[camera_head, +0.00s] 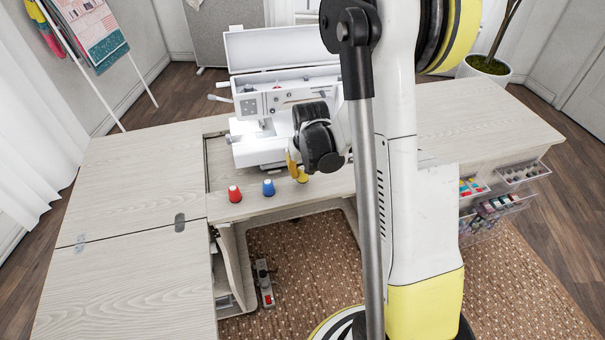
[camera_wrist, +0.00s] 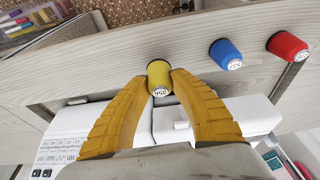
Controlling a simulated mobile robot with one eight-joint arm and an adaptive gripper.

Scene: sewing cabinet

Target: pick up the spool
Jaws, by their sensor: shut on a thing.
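A yellow spool stands on the front edge strip of the cabinet top (camera_head: 120,160). In the wrist view the yellow spool (camera_wrist: 158,73) sits between the two orange fingertips of my gripper (camera_wrist: 159,82), which are shut on it. In the head view my gripper (camera_head: 297,168) reaches down at the spool (camera_head: 303,177), partly hidden by my own wrist. I cannot tell whether the spool is lifted off the surface. A blue spool (camera_head: 268,188) and a red spool (camera_head: 235,194) stand in a row to its left; the wrist view shows the blue one (camera_wrist: 226,54) and red one (camera_wrist: 287,46) at right.
A white sewing machine (camera_head: 265,140) stands right behind the spools, close to my gripper. Open clear drawers (camera_head: 495,205) with sewing supplies stick out at the right. The left part of the cabinet top is clear. A foot pedal (camera_head: 264,283) lies on the rug.

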